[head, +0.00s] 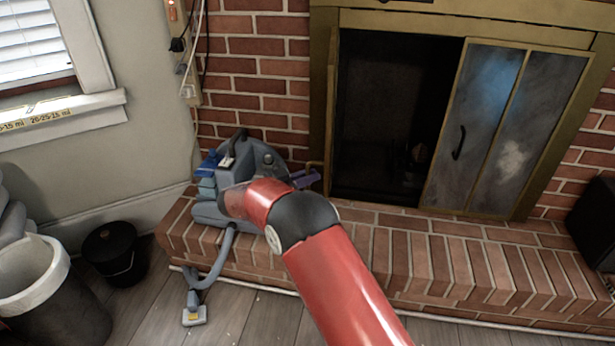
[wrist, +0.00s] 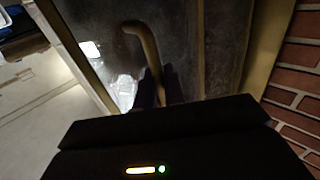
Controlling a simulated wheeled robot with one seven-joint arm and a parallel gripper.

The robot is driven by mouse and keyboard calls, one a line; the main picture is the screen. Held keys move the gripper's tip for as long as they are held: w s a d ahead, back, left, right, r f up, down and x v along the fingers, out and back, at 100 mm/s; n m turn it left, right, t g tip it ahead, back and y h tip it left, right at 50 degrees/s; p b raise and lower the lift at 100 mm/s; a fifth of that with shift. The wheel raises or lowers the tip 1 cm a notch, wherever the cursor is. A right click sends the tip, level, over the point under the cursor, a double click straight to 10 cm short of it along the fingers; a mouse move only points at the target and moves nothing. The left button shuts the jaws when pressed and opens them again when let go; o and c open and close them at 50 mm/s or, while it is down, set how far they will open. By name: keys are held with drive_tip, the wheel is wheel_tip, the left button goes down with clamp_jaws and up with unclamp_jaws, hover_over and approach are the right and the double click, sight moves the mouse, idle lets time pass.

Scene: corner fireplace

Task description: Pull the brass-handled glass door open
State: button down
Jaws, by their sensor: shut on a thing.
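The brass-handled glass door (head: 329,125) shows in the head view as a narrow, nearly edge-on strip at the left side of the fireplace opening. In the wrist view its dark, smudged glass (wrist: 190,40) fills the upper middle. Its curved brass handle (wrist: 143,42) runs down between my fingers. My gripper (wrist: 162,90) is shut on this handle; the fingers hide its lower part. In the head view my red arm reaches over the hearth towards the handle, and the gripper is mostly hidden behind the arm and grey machine.
A folded glass door (head: 480,125) with a black handle covers the right of the dark opening. A grey vacuum-like machine (head: 262,157) stands on the brick hearth (head: 450,262) beside my arm. A black bucket (head: 112,250) and a bin (head: 35,275) stand left on the floor.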

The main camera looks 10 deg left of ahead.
drive_tip(key=shift+d, duration=0.1)
drive_tip(key=c, duration=1.6)
unclamp_jaws()
drive_tip(key=shift+w, duration=0.1)
drive_tip(key=shift+v, duration=3.9)
